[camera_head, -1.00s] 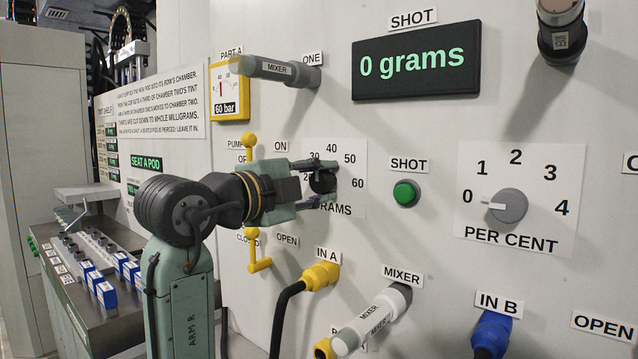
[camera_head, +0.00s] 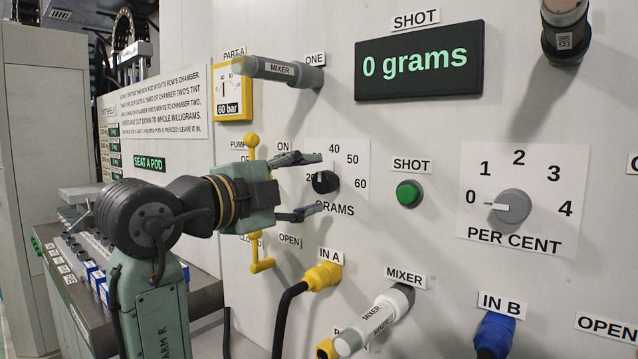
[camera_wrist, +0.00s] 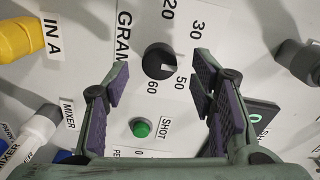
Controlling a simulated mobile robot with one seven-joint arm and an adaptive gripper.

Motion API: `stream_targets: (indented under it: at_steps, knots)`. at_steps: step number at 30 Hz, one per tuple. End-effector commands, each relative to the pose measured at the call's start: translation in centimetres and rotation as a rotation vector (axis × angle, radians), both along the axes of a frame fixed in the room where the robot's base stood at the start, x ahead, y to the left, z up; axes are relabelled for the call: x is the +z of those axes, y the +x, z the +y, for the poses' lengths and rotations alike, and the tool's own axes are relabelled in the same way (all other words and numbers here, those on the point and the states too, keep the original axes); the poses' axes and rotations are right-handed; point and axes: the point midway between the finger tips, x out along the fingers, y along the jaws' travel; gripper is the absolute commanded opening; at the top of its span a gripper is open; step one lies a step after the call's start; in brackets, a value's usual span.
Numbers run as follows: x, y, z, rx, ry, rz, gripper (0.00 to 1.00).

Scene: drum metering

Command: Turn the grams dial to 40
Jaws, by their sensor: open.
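The grams dial (camera_head: 325,182) is a black knob on a white scale plate on the panel. It also shows in the wrist view (camera_wrist: 159,61), where a pale pointer mark faces right, roughly toward the stretch by 50. The 40 is hidden in the wrist view, so I cannot tell the exact setting. My gripper (camera_head: 318,183) is open and faces the dial, its fingers above and below it in the head view. In the wrist view my gripper (camera_wrist: 158,76) has the knob between and beyond its fingertips, apart from both. The display (camera_head: 418,61) reads 0 grams.
The green shot button (camera_head: 409,194) and the per cent dial (camera_head: 512,206), pointing near 0, are to the right. A mixer tube (camera_head: 277,69) juts out above. The yellow valve handle (camera_head: 261,265), yellow connector (camera_head: 323,276) and another mixer tube (camera_head: 374,320) are below.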

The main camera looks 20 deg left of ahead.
Motion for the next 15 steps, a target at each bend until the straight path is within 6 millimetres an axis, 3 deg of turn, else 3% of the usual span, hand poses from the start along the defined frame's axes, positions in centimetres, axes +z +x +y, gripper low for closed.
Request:
stream_targets:
  at_steps: [7, 15]
  knots:
    - [0.0, -4.9, 1.8, 0.002, 0.000, -0.002, 0.51]
    - [0.0, -7.3, 2.7, 0.001, 0.000, -0.001, 0.51]
